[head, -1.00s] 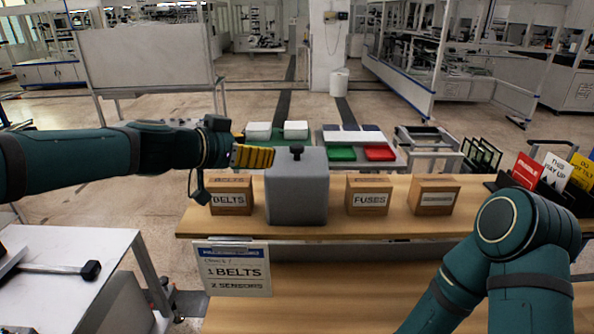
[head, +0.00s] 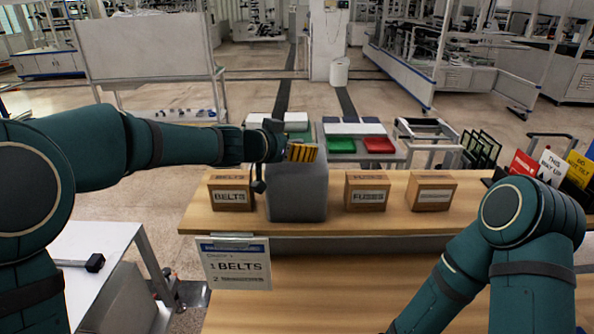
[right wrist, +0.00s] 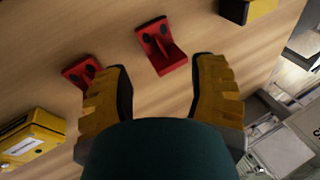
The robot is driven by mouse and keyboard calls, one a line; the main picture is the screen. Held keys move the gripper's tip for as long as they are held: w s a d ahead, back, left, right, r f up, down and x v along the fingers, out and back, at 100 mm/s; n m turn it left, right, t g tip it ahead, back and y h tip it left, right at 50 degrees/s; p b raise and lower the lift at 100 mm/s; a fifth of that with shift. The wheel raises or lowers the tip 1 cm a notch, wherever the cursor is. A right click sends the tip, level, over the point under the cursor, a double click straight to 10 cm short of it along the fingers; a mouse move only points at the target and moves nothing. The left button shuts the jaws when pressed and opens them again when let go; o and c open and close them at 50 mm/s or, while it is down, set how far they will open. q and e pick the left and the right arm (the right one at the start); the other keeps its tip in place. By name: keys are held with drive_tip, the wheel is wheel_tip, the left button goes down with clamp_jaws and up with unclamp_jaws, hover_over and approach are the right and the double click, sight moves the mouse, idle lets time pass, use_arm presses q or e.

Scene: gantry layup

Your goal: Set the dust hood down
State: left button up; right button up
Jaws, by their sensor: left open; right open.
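The grey dust hood (head: 297,193) stands upright on the wooden shelf between the BELTS box and the FUSES box in the head view.
The BELTS box (head: 231,191), FUSES box (head: 366,191) and another box (head: 432,191) stand on the shelf. An order card (head: 236,264) hangs at its front. Two red brackets (right wrist: 160,46) and a yellow box (right wrist: 30,138) lie near my right gripper. Signs (head: 551,167) stand at right.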

use_arm(q)
drive_tip(key=shift+w, duration=0.1)
clamp_jaws()
drive_tip(key=shift+r, duration=0.1)
idle(0.3)
